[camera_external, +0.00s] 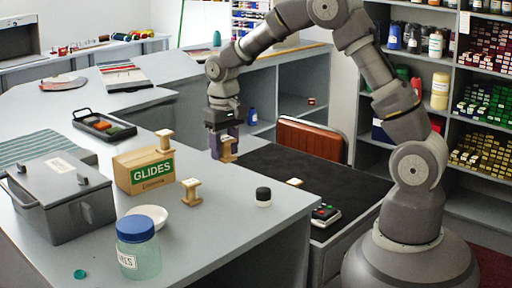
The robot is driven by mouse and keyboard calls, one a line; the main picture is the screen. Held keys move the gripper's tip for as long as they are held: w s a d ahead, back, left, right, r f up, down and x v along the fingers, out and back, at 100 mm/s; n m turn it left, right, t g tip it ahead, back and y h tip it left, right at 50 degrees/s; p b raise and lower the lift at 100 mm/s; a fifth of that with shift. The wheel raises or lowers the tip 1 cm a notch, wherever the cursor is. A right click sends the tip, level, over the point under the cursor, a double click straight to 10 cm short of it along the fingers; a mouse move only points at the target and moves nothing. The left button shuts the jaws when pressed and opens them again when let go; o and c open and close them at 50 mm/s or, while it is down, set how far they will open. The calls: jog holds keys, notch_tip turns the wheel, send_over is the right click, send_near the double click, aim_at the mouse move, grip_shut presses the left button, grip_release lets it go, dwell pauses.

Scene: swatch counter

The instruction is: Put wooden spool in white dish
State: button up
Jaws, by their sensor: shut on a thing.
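My gripper (222,147) points down near the counter's right edge, beside the dark mat. It is shut on a wooden spool (229,151), which is upright and partly hidden by the fingers. I cannot tell whether this spool touches the counter. A second wooden spool (191,191) stands upright on the counter, and a third (164,139) is at the cardboard box, on or behind it.
The GLIDES box (140,175), a blue-lidded jar (138,250) and a grey lidded bin (62,195) crowd around the dish. A small black-capped jar (263,197) stands near the right edge. The counter (225,215) is clear between the second spool and that jar.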

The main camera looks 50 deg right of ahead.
jog(key=s+a+n+p, duration=0.1)
jog(key=s+a+p, duration=0.2)
jog(key=s+a, duration=1.2)
jog(key=w+a, duration=0.2)
jog(key=w, duration=0.2)
jog(key=w+a+f+b, duration=0.1)
jog(key=w+a, duration=0.1)
jog(key=w, duration=0.2)
jog(key=w+a+f+b, duration=0.1)
jog(key=w+a, duration=0.2)
jog(key=w, duration=0.2)
jog(key=shift+w+a, duration=0.1)
jog(key=shift+w+a+f, duration=0.1)
jog(key=shift+w+f, duration=0.05)
jog(key=shift+f, duration=0.05)
jog(key=shift+f+b, duration=0.6)
jog(key=shift+f, duration=0.85)
jog(key=shift+f, duration=0.1)
jog(key=shift+f, duration=0.55)
jog(key=o, duration=1)
jog(key=shift+o, duration=0.2)
